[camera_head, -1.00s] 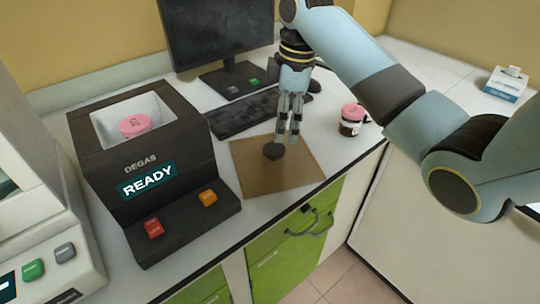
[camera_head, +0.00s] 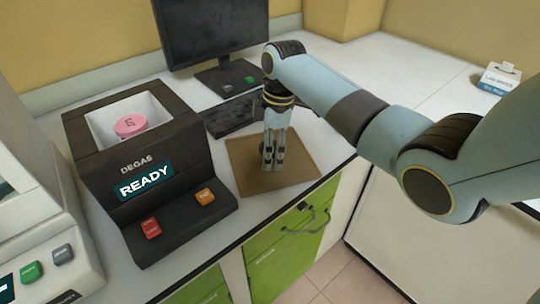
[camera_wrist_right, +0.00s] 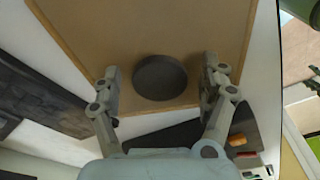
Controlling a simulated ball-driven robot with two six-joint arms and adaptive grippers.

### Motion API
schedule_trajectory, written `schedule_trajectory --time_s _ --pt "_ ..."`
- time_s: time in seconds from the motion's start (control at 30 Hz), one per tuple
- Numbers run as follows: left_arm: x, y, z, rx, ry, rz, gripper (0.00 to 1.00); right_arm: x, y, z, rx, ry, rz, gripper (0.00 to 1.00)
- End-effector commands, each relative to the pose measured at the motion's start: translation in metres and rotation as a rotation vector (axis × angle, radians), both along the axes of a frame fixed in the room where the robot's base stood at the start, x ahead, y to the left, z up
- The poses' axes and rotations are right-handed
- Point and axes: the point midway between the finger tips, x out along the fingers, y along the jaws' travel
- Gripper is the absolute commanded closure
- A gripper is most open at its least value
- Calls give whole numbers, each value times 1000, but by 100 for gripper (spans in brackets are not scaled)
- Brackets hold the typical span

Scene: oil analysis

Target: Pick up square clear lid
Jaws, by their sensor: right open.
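The square clear lid (camera_head: 299,172) looks like a tinted brownish square sheet lying flat on the white counter, right of the degas box. Its dark round knob (camera_wrist_right: 160,77) shows in the right wrist view near one edge of the frame-filling sheet (camera_wrist_right: 165,28). My right gripper (camera_head: 272,167) points down over the middle of the lid. In the right wrist view my right gripper (camera_wrist_right: 164,76) is open, with one finger on each side of the knob and a gap at both sides. In the head view the fingers hide most of the knob. My left gripper is not in view.
The degas box (camera_head: 130,200) reads READY and holds a pink-capped jar (camera_head: 130,126) in its open top. A keyboard (camera_head: 232,118) and monitor (camera_head: 215,30) stand behind the lid. A white-and-blue box (camera_head: 499,78) sits far right. The counter's front edge is close to the lid.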

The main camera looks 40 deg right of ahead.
Motion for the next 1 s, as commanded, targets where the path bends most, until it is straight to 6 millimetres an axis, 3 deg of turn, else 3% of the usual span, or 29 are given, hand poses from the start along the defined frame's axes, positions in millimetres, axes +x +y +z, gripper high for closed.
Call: schedule_trajectory --time_s 0.17,0.77,1.0 --pt "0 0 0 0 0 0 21 0 0 0 0 -1 0 22" --pt "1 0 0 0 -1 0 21 0 0 0 0 0 -1 100" --pt "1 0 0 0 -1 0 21 1 0 2 0 -2 0 100"
